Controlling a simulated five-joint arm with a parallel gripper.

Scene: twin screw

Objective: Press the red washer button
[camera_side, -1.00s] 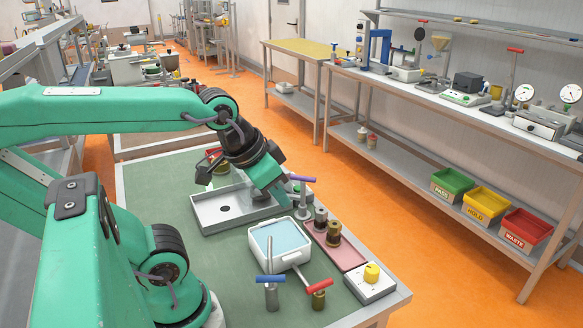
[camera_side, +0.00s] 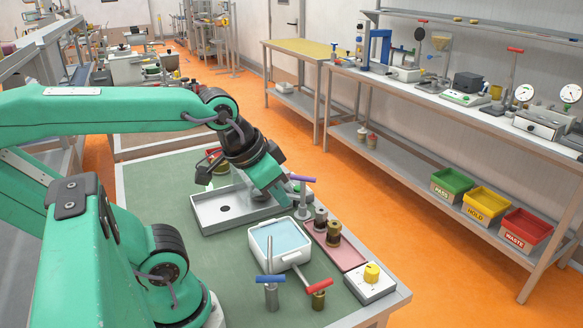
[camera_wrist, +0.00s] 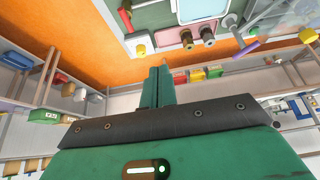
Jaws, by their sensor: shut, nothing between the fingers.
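My gripper (camera_side: 280,203) is above the green work table, over the right end of the grey tray (camera_side: 212,222) and close to the purple-handled tool (camera_side: 301,179). In the wrist view its green fingers (camera_wrist: 158,88) are together with nothing between them. A small red part (camera_side: 213,154) shows behind my wrist in the side view, partly hidden. I cannot tell whether it is the red washer button. No other clear red button shows.
A white basin (camera_side: 255,236) with pale blue inside stands near the pink tray (camera_side: 350,254). A white box with a yellow knob (camera_side: 372,272) is at the table corner. Blue-handled (camera_side: 271,280) and red-handled (camera_side: 319,286) tools stand in front.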

